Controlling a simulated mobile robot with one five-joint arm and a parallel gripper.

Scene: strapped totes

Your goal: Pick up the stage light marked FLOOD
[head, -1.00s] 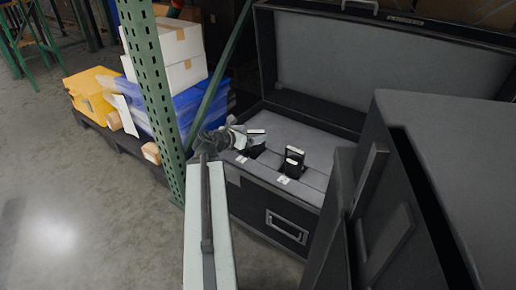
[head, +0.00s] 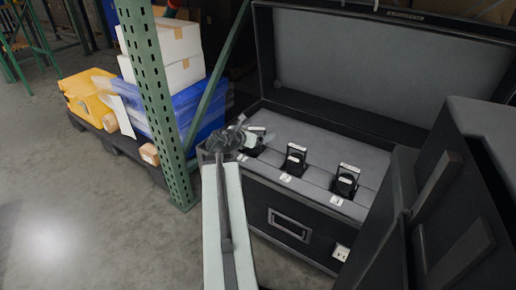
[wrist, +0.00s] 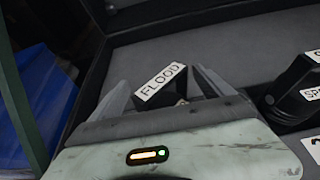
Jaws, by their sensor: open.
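The stage light marked FLOOD (wrist: 160,84) is black with a white label and sits between my gripper's fingers in the wrist view. Part of it is hidden behind my gripper's body. My gripper (wrist: 164,90) is open, with one finger on each side of the light. I cannot tell whether either finger touches it. In the head view my gripper (head: 238,134) is over the left end of the case's grey foam, and the FLOOD light (head: 256,144) is partly hidden there.
Two other black lights stand in the foam, a middle one (head: 295,160) and a right one (head: 346,181). The black case (head: 290,225) has its lid open behind. A green rack post (head: 160,110) stands close left. A dark case (head: 450,200) fills the right foreground.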

